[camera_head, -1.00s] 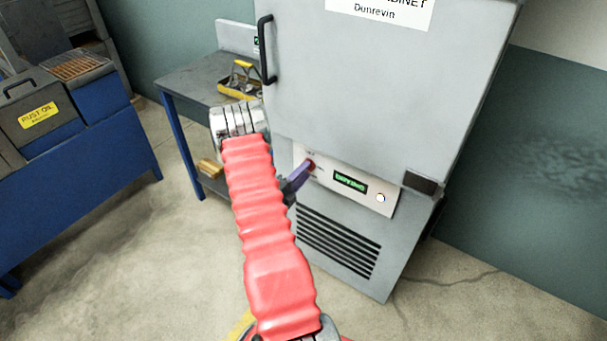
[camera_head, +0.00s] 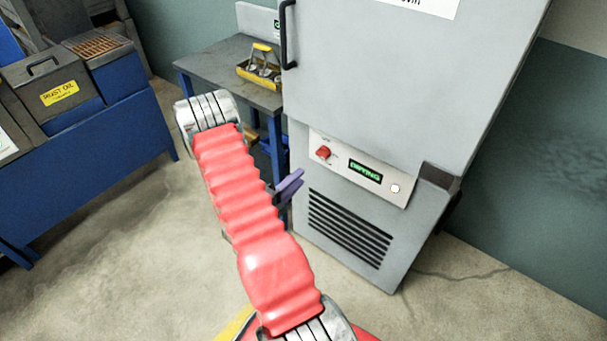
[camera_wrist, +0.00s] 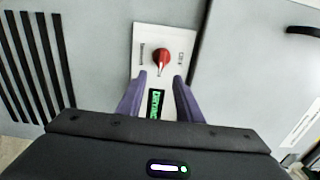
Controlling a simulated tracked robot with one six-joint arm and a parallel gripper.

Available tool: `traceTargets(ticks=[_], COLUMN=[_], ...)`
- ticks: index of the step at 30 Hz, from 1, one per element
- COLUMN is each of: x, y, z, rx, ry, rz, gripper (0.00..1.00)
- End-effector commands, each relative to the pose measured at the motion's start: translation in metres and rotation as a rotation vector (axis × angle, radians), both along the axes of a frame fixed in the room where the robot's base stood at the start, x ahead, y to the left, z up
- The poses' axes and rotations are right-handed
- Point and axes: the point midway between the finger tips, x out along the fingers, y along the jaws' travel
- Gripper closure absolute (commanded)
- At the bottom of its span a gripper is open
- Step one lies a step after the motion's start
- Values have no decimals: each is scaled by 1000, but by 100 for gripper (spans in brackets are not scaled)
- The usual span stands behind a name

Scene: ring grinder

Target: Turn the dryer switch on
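The dryer switch is a red rotary knob (camera_head: 323,152) on the pale panel (camera_head: 400,190) of a grey cabinet. It also shows in the wrist view (camera_wrist: 161,58), above and beyond my fingertips. The green display (camera_head: 365,172) beside the knob reads "DRYING"; it also shows between my fingers in the wrist view (camera_wrist: 155,104). My gripper (camera_head: 292,186) has purple fingers and is just left of and below the panel in the head view. In the wrist view, my gripper (camera_wrist: 158,77) is open and empty, with its fingers apart and clear of the knob.
A round white button (camera_head: 395,188) sits right of the display. The cabinet door has a black handle (camera_head: 287,35). A dark vent grille (camera_head: 348,227) is below the panel. A workbench (camera_head: 212,63) with a yellow tool tray (camera_head: 258,82) stands left. The floor in front is clear.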

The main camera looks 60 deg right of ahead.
Motion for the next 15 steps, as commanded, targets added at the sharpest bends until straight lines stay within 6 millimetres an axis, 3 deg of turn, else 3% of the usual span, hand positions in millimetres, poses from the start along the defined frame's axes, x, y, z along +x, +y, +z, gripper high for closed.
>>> traceTargets(ticks=[6,15], x=[2,2], y=[15,17], z=[0,0], rx=[0,0], ry=[-1,0], rz=[0,-1], gripper=[67,67])
